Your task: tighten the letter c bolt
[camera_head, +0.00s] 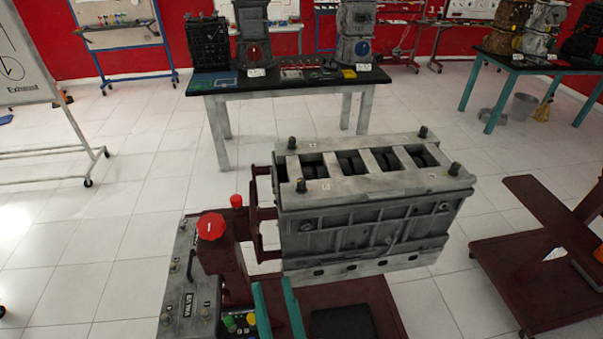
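A grey engine block (370,225) is held on a dark red stand (228,262) in the middle of the view. Dark bolts stand upright on its top corners: one at back left (292,143), one at front left (301,186), one at back right (423,132) and one at front right (455,169). Small pale labels lie near some bolts, such as the front left label (325,187). Their letters are too small to read, so I cannot tell which bolt is c. I see no gripper I can identify.
A control box (190,280) and red knob (211,226) stand left of the block. Two teal bars (264,312) rise at the bottom; I cannot tell what they belong to. A black-topped table (225,85) is behind. Another dark red stand (530,275) is at right.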

